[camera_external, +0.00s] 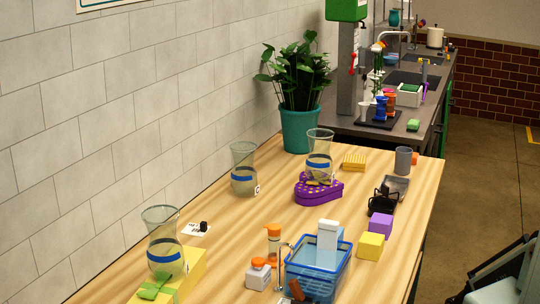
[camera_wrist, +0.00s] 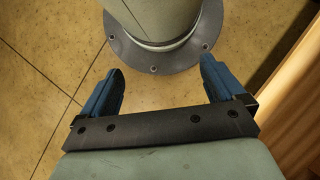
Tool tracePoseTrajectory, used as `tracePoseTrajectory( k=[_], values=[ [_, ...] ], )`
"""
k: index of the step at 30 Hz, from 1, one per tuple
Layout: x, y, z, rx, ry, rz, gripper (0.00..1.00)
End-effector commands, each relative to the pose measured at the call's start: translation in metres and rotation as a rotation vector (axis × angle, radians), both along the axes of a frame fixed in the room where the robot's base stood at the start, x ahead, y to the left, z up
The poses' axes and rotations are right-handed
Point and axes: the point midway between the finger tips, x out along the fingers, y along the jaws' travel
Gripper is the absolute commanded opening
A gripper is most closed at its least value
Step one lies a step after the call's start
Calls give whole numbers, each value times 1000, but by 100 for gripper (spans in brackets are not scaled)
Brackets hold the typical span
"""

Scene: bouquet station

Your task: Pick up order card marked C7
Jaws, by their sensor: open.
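A white card (camera_external: 196,229) with dark print lies on the wooden table near the wall, with a small black object (camera_external: 204,226) on it. Its marking is too small to read, so I cannot tell if it is C7. Small white tags show at the middle glass vase (camera_external: 243,172) and the front glass vase (camera_external: 163,240); their marks are not readable. My gripper (camera_wrist: 160,72) is open and empty in the wrist view, its two blue fingers apart, above the tiled floor. No card shows in the wrist view, and I cannot make out my gripper in the external view.
A blue basket (camera_external: 318,268), orange-capped bottle (camera_external: 274,244), yellow block (camera_external: 370,246) and purple block (camera_external: 380,224) crowd the table's front. A potted plant (camera_external: 302,128) stands behind. The table's middle is fairly clear.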

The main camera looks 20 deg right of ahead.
Motion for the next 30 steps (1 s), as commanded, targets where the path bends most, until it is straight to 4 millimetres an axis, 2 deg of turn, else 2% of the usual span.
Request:
tracePoseTrajectory(
  k=[2,15,23,26,29,30],
  values=[
    [0,0,0,0,0,0,88],
    [0,0,0,0,0,0,47],
    [3,-1,0,-2,-5,1,47],
    [18,-8,-2,-12,-29,9,47],
    [47,-24,-2,-35,-76,27,47],
    [62,-32,-2,-48,-100,35,47]
  ],
)
